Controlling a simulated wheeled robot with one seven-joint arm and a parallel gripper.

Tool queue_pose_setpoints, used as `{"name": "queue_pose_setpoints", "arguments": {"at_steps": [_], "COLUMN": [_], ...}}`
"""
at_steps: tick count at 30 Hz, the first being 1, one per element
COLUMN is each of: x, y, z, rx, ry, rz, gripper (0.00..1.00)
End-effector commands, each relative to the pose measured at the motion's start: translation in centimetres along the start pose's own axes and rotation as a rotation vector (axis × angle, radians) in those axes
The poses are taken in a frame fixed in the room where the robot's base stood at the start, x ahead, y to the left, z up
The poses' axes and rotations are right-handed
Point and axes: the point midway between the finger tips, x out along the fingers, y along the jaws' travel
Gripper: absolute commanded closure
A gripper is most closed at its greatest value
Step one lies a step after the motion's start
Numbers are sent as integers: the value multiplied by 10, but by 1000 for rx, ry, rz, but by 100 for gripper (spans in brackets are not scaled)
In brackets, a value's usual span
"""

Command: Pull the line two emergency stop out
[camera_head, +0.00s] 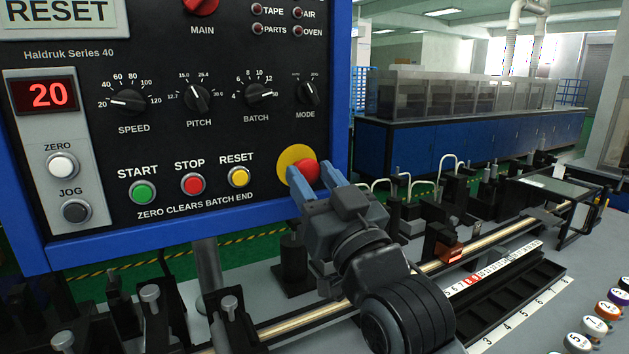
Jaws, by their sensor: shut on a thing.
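The emergency stop is a red mushroom button (305,171) on a round yellow plate (288,157), at the lower right corner of the black control panel. My gripper (314,177) reaches up to it from below right. Its blue fingers are closed on the red button, and they hide part of its lower edge. I cannot tell from this view whether the button is pressed in or out. No line number shows beside this button.
The panel (215,130) has a blue frame and carries knobs, a display reading 20, and green START, red STOP and yellow RESET buttons (238,177) left of my gripper. Below runs a rail with black fixtures (460,205). Numbered reels (595,325) stand at lower right.

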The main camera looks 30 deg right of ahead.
Motion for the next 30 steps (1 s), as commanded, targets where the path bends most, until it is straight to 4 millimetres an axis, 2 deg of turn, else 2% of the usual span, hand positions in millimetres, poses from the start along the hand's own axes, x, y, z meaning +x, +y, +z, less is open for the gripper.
{"name": "queue_pose_setpoints", "arguments": {"at_steps": [6,7,14,23,26,30], "x": [-1,0,0,-4,-14,-38], "y": [0,0,0,0,0,0], "z": [-2,-2,-1,0,1,2], "rx": [0,0,0,0,0,0], "ry": [4,4,3,2,1,1], "rz": [0,0,0,0,0,0], "gripper": [100,56,34,33,33,33]}}
